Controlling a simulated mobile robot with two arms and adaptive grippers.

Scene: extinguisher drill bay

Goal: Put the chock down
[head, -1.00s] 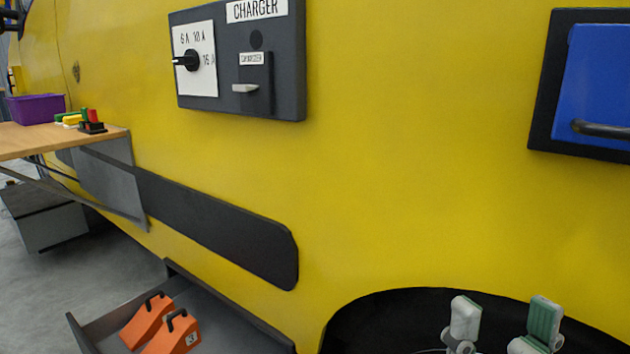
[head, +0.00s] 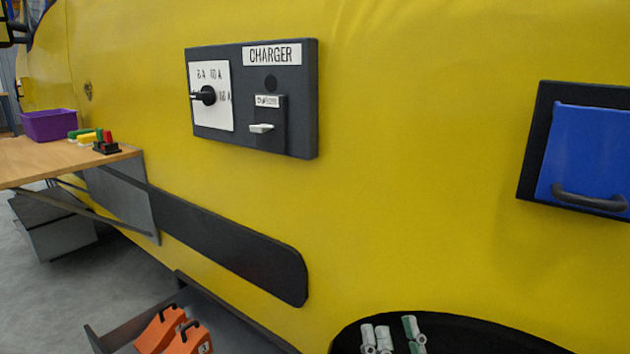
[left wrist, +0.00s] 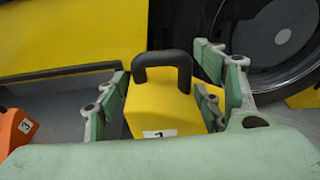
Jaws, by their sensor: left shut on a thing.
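A yellow chock (left wrist: 160,108) with a black handle and a white number label shows in the left wrist view. My left gripper (left wrist: 168,84) is shut on it, with green-padded fingers on both sides. Whether the chock touches the floor cannot be told. The left gripper does not show clearly in the head view. My right gripper (head: 396,334) shows only its fingertips at the bottom edge of the head view, in front of the dark wheel arch. Its fingers are apart, with nothing visible between them.
Two orange chocks (head: 184,342) sit in a grey tray (head: 107,337) low at the left. The yellow vehicle side carries a charger panel (head: 303,115) and a blue hatch (head: 590,150). A wooden shelf (head: 25,162) holds a purple bin (head: 48,125). A wheel (left wrist: 280,35) stands near the held chock.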

